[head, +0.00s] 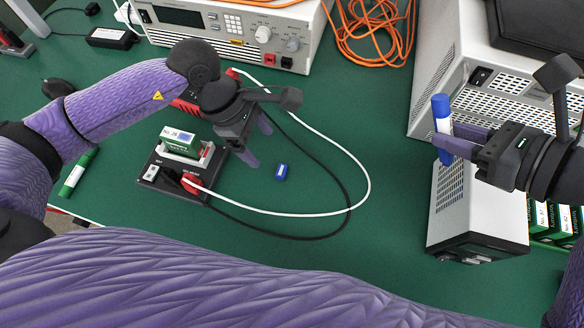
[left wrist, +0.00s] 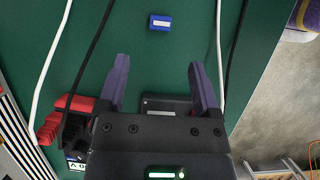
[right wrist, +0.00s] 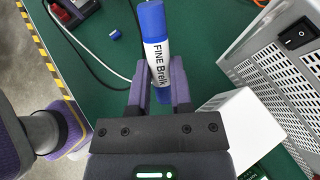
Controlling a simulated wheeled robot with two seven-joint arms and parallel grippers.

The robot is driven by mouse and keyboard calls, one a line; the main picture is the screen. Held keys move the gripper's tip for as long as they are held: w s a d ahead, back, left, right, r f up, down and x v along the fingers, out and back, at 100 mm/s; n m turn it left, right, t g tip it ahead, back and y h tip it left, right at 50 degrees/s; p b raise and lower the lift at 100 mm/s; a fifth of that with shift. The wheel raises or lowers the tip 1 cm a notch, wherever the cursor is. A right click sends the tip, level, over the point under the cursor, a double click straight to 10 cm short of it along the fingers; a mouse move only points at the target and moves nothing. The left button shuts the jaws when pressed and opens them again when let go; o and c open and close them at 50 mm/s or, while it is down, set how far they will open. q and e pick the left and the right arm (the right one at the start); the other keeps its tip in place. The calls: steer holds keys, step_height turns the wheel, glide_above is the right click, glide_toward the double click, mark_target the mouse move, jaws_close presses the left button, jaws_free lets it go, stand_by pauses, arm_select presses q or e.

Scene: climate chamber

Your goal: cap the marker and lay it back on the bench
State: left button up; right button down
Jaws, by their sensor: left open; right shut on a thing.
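The marker has a white body with print and blue ends. My right gripper (head: 452,143) is shut on it and holds it roughly upright above the bench. The marker (head: 442,113) also shows in the right wrist view (right wrist: 156,50), between the fingers. The blue cap (head: 281,172) lies loose on the green bench (head: 320,130). It also shows in the left wrist view (left wrist: 160,23) and the right wrist view (right wrist: 115,35). My left gripper (head: 258,142) is open and empty, a little up and left of the cap in the head view.
A black fixture (head: 150,178) with a green-and-white box stands left of the cap. White and black cables loop around the cap. A white box (head: 470,210) stands below my right gripper, a vented cabinet (head: 440,75) behind. A green marker (head: 78,173) lies at far left.

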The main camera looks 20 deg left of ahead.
mark_target(280, 170)
arm_select(q)
steer(key=shift+b+x, duration=0.4)
steer(key=shift+x, duration=1.35)
arm_select(e)
steer(key=shift+f, duration=0.7)
arm_select(q)
steer(key=shift+f, duration=0.1)
steer(key=b+x, duration=0.2)
steer(key=x, duration=0.3)
steer(key=shift+d+f, duration=0.1)
arm_select(e)
step_height(280, 170, down, 3)
steer(key=shift+w+r, duration=0.1)
steer(key=shift+w, duration=0.05)
steer(key=shift+r, duration=0.1)
arm_select(q)
jaws_close()
